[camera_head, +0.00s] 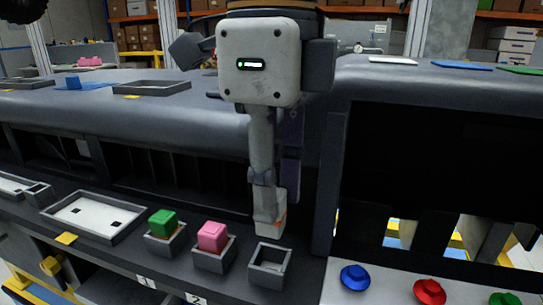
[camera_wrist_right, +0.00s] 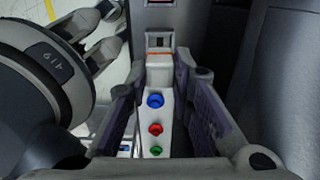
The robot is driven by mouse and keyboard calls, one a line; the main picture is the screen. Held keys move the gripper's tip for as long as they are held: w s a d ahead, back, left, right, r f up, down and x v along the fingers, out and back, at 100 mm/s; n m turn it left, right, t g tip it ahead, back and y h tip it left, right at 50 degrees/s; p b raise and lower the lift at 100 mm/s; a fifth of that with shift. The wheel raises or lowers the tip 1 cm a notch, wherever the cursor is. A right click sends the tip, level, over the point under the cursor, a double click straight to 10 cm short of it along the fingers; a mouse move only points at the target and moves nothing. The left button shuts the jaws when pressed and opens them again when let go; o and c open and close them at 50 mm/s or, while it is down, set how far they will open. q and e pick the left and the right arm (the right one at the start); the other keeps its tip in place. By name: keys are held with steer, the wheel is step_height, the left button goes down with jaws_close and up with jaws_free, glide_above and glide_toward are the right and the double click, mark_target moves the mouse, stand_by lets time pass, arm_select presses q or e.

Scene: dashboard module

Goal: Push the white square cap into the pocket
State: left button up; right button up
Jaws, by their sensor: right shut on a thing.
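My right gripper (camera_head: 268,207) points down in the middle of the head view and is shut on a pale piece, which I take to be the white square cap (camera_head: 268,229). An orange strip shows on its side. The fingers hide much of the cap. In the wrist view the cap (camera_wrist_right: 158,40) shows at the fingertips. An empty square grey pocket (camera_head: 257,276) stands on the ledge just below the cap; in the head view a dark gap shows between them.
A green cap (camera_head: 162,222) and a pink cap (camera_head: 213,235) sit in pockets to the left. A shallow tray (camera_head: 136,221) lies farther left. At right, a white panel carries blue (camera_head: 355,277), red (camera_head: 430,291) and green knobs. A dark upright post (camera_head: 328,190) stands close right.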

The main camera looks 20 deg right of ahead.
mark_target(271, 232)
steer(key=shift+f, duration=1.4)
steer(key=shift+f, duration=1.45)
steer(key=o, duration=0.9)
step_height(271, 232, up, 12)
steer(key=shift+r, duration=0.1)
